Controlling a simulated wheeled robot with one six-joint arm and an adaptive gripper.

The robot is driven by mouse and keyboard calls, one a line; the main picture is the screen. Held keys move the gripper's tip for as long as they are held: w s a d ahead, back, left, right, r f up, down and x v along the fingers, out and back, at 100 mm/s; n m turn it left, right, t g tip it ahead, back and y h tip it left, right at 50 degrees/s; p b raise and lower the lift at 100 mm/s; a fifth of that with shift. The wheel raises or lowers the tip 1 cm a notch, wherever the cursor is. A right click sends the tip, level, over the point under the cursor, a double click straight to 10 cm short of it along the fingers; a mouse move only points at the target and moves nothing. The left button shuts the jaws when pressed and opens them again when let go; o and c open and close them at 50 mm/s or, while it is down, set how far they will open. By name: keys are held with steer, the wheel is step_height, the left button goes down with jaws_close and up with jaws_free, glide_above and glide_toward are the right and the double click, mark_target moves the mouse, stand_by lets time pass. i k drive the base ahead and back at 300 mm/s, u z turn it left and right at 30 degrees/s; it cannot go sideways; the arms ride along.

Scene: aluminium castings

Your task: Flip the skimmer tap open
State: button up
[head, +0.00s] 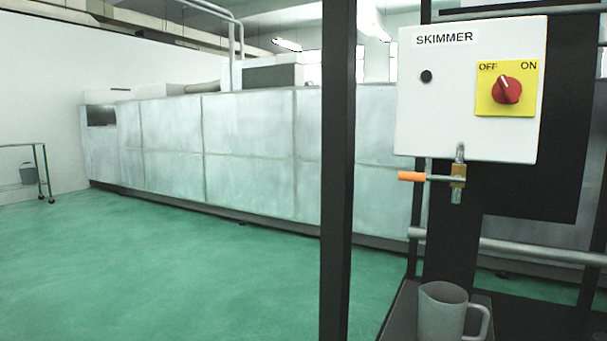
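The skimmer tap (458,184) is a small brass valve on a short vertical pipe below the white SKIMMER box (420,110), at the right in the head view. Its lever lies level, across the pipe, and points left. The lever ends in an orange grip (412,176). A grey jug (441,315) with a handle on its right stands below the tap. Its inside is mostly hidden. My gripper is not in view, and nothing touches the tap lever.
The box carries a red knob (507,90) on a yellow OFF/ON plate, its mark seemingly towards OFF. A dark post (338,170) stands left of the tap. A horizontal pipe (530,250) runs below it. The green floor (180,270) at left is clear.

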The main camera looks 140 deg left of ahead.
mark_target(417, 177)
steer(key=u, duration=3.8)
steer(key=k, duration=1.3)
steer(key=z, duration=0.75)
steer(key=i, duration=0.7)
steer(key=z, duration=0.7)
steer(key=i, duration=0.75)
steer(key=u, duration=0.75)
steer(key=i, duration=0.7)
steer(key=u, duration=0.65)
